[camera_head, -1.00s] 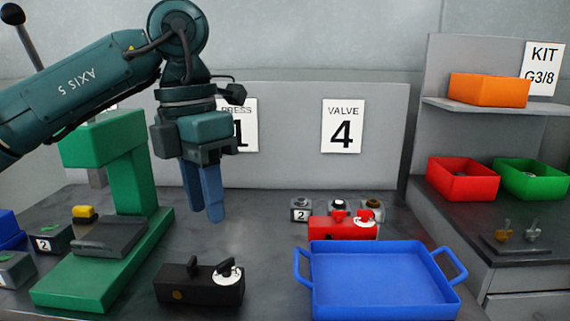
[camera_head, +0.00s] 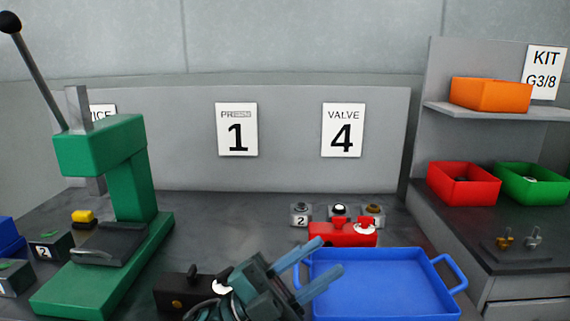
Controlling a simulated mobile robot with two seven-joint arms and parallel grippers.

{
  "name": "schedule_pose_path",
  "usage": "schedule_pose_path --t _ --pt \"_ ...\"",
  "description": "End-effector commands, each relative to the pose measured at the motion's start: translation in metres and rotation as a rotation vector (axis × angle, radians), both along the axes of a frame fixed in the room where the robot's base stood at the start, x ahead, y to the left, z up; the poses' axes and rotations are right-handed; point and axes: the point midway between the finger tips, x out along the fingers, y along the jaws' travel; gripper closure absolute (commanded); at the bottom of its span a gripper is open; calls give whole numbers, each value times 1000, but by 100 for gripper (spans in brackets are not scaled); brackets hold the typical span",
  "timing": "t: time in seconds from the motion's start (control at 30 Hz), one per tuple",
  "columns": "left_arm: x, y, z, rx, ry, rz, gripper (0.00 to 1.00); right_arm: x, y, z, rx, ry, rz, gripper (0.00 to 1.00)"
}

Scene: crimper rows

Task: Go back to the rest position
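My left gripper (camera_head: 331,255) is low in the front middle of the head view. Its two blue fingers point up and to the right, with an empty gap between them. In the picture they overlap the left side of a blue tray (camera_head: 385,290); I cannot tell whether they touch it. The gripper body and wrist partly cover a black block (camera_head: 178,291) with a black knob and a white disc. My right gripper is not in view.
A green press (camera_head: 105,150) with a long lever stands at the left. A red block (camera_head: 342,238) with red knobs sits behind the tray. Red (camera_head: 463,190) and green (camera_head: 533,187) bins are at the right, below an orange bin (camera_head: 490,96).

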Motion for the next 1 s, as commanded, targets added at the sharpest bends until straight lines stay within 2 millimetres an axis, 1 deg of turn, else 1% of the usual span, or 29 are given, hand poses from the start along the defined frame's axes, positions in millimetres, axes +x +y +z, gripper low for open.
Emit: schedule_pose_path --t 0.03,0.07,0.13,0.17,0.2,0.27,0.3,0.33,0.37,0.4,0.47,0.5,0.6,0.7,0.8,0.9,1.0 --pt "10 12 -19 -44 139 73 67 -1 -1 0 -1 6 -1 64" --pt "16 20 -30 -65 215 118 67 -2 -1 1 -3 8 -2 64" --pt "27 39 -62 -104 398 218 67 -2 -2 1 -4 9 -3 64" --pt "30 48 -78 -115 476 263 67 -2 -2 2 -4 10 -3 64" --pt "33 60 -100 -128 583 320 67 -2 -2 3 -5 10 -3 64" --pt "31 79 -137 -139 746 403 67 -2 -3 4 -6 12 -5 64" --pt "26 91 -164 -141 855 459 67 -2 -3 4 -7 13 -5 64" --pt "21 101 -183 -140 937 498 67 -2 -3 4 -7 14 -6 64" --pt "13 110 -204 -137 1019 536 67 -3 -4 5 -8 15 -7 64" --pt "2 122 -229 -130 1123 583 67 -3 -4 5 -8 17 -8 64" --pt "-19 138 -264 -114 1267 646 67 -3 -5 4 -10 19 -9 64" --pt "-34 147 -284 -103 1353 681 67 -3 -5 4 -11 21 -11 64" --pt "-70 165 -323 -72 1528 750 67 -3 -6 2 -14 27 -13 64" --pt "-98 176 -346 -47 1646 791 67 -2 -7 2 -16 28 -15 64" --pt "-113 181 -358 -31 1706 812 67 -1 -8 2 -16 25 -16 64" --pt "-118 183 -361 -26 1725 818 67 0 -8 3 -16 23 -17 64" --pt "-118 183 -361 -25 1724 818 67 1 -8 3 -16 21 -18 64"
